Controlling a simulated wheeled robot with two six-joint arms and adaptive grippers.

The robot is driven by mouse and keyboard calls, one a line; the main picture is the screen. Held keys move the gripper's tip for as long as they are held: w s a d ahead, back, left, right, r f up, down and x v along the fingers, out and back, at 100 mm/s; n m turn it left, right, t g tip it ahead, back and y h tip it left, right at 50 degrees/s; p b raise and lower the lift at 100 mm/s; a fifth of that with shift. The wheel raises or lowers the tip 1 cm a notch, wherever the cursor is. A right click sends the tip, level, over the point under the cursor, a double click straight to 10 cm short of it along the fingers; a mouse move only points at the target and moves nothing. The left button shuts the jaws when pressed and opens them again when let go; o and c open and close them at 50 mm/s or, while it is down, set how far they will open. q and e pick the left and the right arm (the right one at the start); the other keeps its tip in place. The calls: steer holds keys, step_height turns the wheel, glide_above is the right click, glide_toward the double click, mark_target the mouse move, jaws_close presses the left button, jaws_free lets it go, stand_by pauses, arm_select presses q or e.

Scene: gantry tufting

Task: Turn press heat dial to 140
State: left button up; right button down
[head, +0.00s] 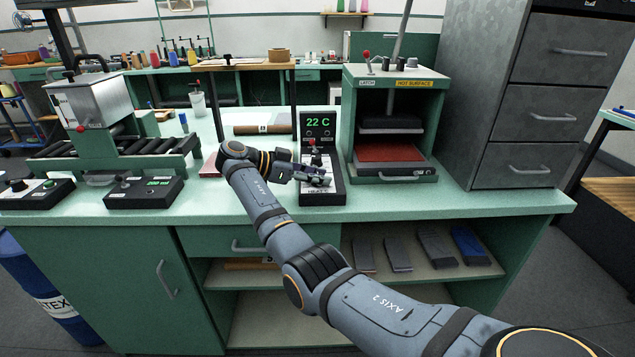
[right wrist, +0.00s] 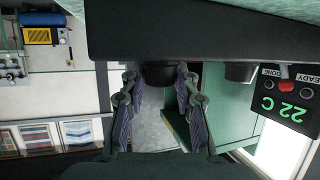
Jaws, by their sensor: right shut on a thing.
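The press's black control box (head: 322,192) stands on the green bench, and its green display (head: 319,122) reads 22 C. The display shows upside down in the right wrist view (right wrist: 289,107). My right gripper (head: 318,176) is at the lower part of the box. In the right wrist view its two fingers (right wrist: 160,82) sit on either side of the dark round heat dial (right wrist: 159,76), shut on it. The dial's pointer and scale marks are hidden, so its setting cannot be read. My left gripper is not in view.
The heat press (head: 389,130) with a red lower plate and a hot-surface label stands right of the box. A small red-topped lever (head: 311,143) is on the box just above my gripper. Another black control box (head: 145,191) sits to the left.

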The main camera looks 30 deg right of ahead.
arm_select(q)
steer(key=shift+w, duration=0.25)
arm_select(e)
steer(key=shift+f, duration=0.1)
steer(key=c, duration=1)
jaws_free()
